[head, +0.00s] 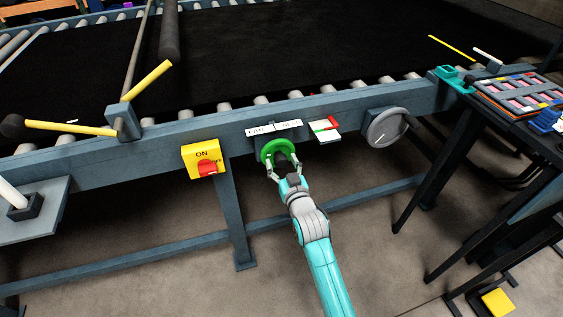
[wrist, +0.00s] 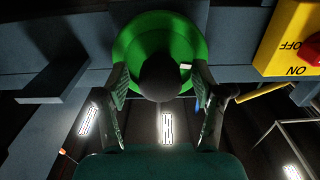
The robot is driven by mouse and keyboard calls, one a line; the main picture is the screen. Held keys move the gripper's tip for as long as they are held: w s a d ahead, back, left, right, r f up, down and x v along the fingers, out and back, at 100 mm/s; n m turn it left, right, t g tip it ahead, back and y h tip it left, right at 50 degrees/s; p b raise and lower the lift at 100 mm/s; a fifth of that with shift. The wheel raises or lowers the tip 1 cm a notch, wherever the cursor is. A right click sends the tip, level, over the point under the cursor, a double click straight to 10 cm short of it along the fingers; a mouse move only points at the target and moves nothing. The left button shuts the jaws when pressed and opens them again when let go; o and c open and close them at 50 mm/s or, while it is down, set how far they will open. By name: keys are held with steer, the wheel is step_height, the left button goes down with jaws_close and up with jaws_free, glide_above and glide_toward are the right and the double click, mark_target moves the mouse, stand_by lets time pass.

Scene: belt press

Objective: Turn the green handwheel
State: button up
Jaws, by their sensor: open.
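The green handwheel (head: 278,150) is mounted on the front rail of the conveyor frame, under a label plate (head: 274,128). In the wrist view the green handwheel (wrist: 160,38) is straight ahead at the top middle, with a dark round hub or knob in front of it. My gripper (head: 284,169) is at the handwheel, coming from the front and below. In the wrist view my gripper (wrist: 161,88) has its fingers spread, one on each side of the dark knob, near the wheel's lower rim. I cannot tell whether they touch it. Part of the wheel's lower face is hidden.
A yellow switch box (head: 204,160) with a red knob is left of the handwheel. A dark table (head: 475,112) with trays stands further right.

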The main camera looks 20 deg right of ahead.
steer(key=shift+w, duration=0.3)
steer(key=c, duration=1.1)
steer(key=shift+c, duration=0.2)
